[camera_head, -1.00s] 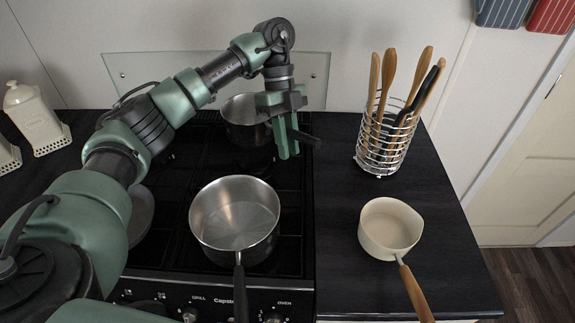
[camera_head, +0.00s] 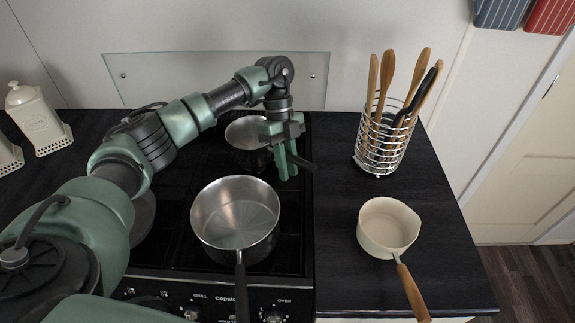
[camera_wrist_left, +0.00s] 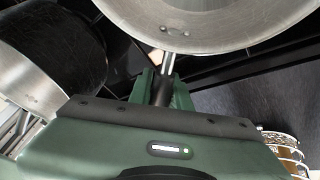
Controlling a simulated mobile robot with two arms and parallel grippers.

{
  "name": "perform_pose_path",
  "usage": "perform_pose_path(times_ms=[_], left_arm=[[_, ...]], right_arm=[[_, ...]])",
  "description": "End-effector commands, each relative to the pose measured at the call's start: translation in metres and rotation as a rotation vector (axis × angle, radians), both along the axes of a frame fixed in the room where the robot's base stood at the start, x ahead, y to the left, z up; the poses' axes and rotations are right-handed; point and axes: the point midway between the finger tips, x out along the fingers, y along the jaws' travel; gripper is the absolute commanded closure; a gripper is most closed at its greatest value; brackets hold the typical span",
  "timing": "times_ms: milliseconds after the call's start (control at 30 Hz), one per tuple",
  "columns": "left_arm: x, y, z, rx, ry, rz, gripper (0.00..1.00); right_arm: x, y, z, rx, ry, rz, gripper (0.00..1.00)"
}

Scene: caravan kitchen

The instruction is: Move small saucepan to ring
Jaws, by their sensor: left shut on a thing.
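A small steel saucepan (camera_head: 246,131) is over the back of the black hob. My left gripper (camera_head: 288,174) is at its right side, shut on its dark handle, which sticks out past the fingers. In the left wrist view the saucepan (camera_wrist_left: 200,22) fills the top, with its handle running between the fingers (camera_wrist_left: 162,88). I cannot tell whether its base touches the hob; the underside is hidden. A larger steel saucepan (camera_head: 235,215) stands on the front right of the hob, its handle towards me. My right gripper is not in view.
A cream pan with a wooden handle (camera_head: 387,228) sits on the right worktop (camera_head: 345,285). A wire utensil basket (camera_head: 382,145) stands behind it. A glass panel (camera_head: 180,75) is behind the hob. My left arm covers much of the hob's left side, where a dark round pan partly shows.

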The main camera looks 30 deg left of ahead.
Motion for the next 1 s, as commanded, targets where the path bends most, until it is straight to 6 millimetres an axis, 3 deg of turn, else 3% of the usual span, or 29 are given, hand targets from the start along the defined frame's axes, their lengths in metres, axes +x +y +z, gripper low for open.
perform_pose_path(times_ms=[233,267,300,333,667,867,1000], left_arm=[[0.000,0.000,-0.007,0.000,-0.001,0.000,1.00],[0.000,0.000,-0.008,0.000,0.000,0.000,0.73],[0.000,0.000,-0.007,0.000,0.000,0.000,0.62],[0.000,0.000,-0.007,0.000,0.000,0.000,0.60],[0.000,0.000,-0.005,0.000,0.000,0.000,0.60],[0.006,0.005,0.017,0.001,-0.004,0.001,0.60],[0.015,0.014,0.045,0.000,-0.006,0.002,0.60]], right_arm=[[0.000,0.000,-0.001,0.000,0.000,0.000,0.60],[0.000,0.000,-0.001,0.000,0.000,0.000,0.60],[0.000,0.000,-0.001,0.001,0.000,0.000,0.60],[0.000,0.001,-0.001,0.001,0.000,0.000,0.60],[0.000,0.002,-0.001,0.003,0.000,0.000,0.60],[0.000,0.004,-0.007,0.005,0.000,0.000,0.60],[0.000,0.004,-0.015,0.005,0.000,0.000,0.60]])
